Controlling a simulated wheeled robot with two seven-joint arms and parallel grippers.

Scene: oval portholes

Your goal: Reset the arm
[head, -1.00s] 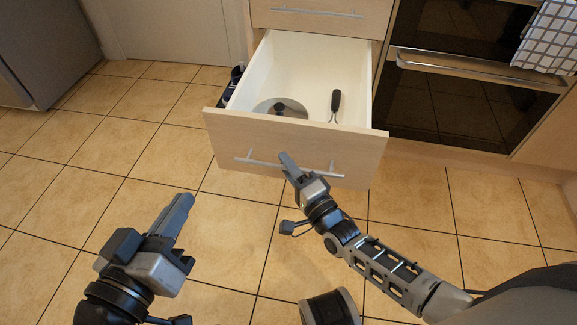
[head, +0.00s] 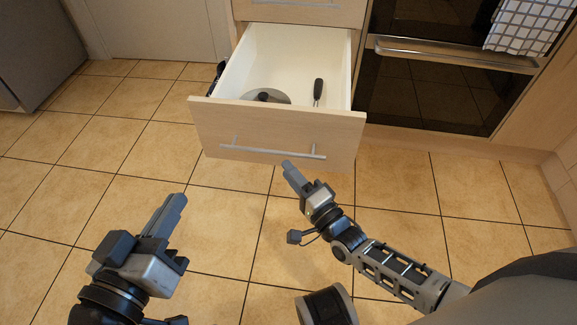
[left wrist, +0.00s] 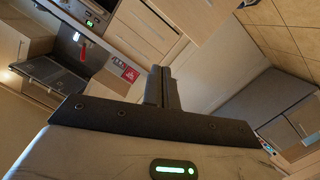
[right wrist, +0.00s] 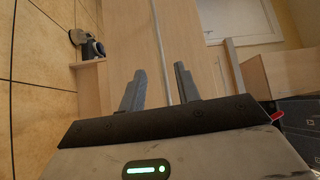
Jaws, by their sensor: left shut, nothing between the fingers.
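My left gripper (head: 182,200) is shut and empty, held over the floor at the lower left of the head view. Its fingers also show pressed together in the left wrist view (left wrist: 162,85). My right gripper (head: 288,166) is just below the drawer handle (head: 270,150) in the head view, apparently clear of it. In the right wrist view my right gripper (right wrist: 160,82) has its fingers spread, with the handle (right wrist: 160,45) beyond the gap and nothing held. The wooden drawer (head: 280,125) stands pulled open.
The drawer holds a round metal lid (head: 275,98) and a black-handled utensil (head: 318,90). An oven (head: 430,95) with a checked towel (head: 520,28) stands to the right. Tiled floor (head: 110,170) is clear to the left and around the drawer front.

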